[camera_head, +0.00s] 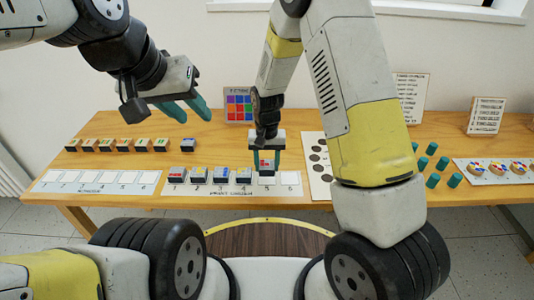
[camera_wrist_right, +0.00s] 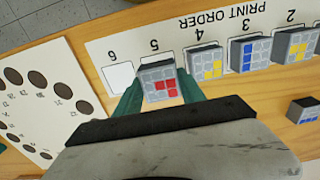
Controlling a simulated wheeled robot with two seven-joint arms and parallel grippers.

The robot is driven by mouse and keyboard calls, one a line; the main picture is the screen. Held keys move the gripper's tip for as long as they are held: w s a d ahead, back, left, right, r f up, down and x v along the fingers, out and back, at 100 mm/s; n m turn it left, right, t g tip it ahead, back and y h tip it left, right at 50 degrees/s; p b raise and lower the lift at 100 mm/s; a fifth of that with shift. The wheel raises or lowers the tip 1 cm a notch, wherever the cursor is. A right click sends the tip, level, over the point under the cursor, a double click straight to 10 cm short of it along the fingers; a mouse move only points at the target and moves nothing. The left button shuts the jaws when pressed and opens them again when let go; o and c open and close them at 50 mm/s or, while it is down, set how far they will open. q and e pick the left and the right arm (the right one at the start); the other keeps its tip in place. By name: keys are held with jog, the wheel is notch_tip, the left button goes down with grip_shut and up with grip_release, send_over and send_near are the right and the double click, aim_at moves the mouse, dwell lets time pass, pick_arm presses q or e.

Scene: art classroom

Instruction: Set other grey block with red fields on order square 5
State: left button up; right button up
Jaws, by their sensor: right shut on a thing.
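My right gripper (camera_head: 266,161) is shut on a grey block with red fields (camera_head: 267,163) over square 5 of the print order strip (camera_head: 291,189). In the right wrist view the block (camera_wrist_right: 158,82) sits between the green fingers, and I cannot tell whether it touches the strip. Grey blocks stand on squares 1 to 4, with yellow fields on 4 (camera_wrist_right: 206,62) and 2 (camera_wrist_right: 297,46), and blue on 3 (camera_wrist_right: 250,52). Square 6 (camera_wrist_right: 117,77) is empty. My left gripper (camera_head: 188,110) is open and empty above the table at the left.
Another grey block (camera_head: 188,145) stands behind the strip. Several wooden blocks (camera_head: 107,145) line up behind an empty white strip (camera_head: 98,182). A card with dark circles (camera_head: 318,160) and green cylinders (camera_head: 432,148) lie at the right. A colour grid board (camera_head: 238,104) stands at the back.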

aim_at(267, 171)
jog(key=shift+w+f, duration=0.15)
jog(key=shift+f, duration=1.65)
jog(key=shift+f, duration=0.1)
jog(key=o, duration=1.4)
jog(key=shift+c, duration=0.2)
